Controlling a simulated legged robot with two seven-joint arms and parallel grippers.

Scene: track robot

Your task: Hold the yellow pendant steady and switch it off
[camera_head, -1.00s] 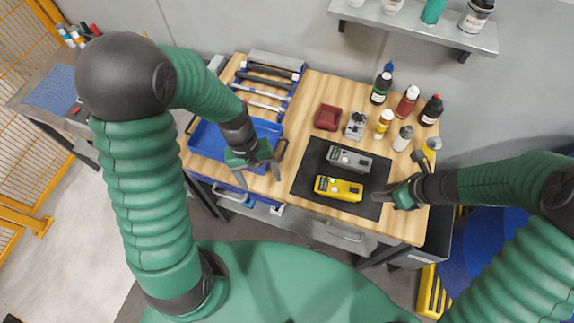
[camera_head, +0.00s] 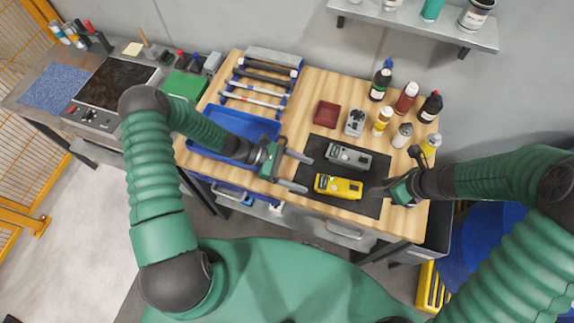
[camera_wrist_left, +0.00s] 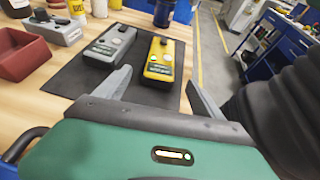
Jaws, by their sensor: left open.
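The yellow pendant (camera_head: 340,187) lies on a black mat (camera_head: 316,148), with a grey pendant (camera_head: 349,156) behind it. My left gripper (camera_head: 306,173) is open and empty. Its fingers point at the yellow pendant's left end from a short distance, apart from it. My right gripper (camera_head: 379,191) is close to the pendant's right end. Its fingers are small and dark, so I cannot tell their opening or whether they touch.
A dark red tray (camera_head: 327,114) and a grey device (camera_head: 355,122) sit behind the mat. Several bottles (camera_head: 405,98) stand at the back right. A blue tray (camera_head: 205,147) is under my left forearm. A shelf (camera_head: 420,26) hangs above the bench.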

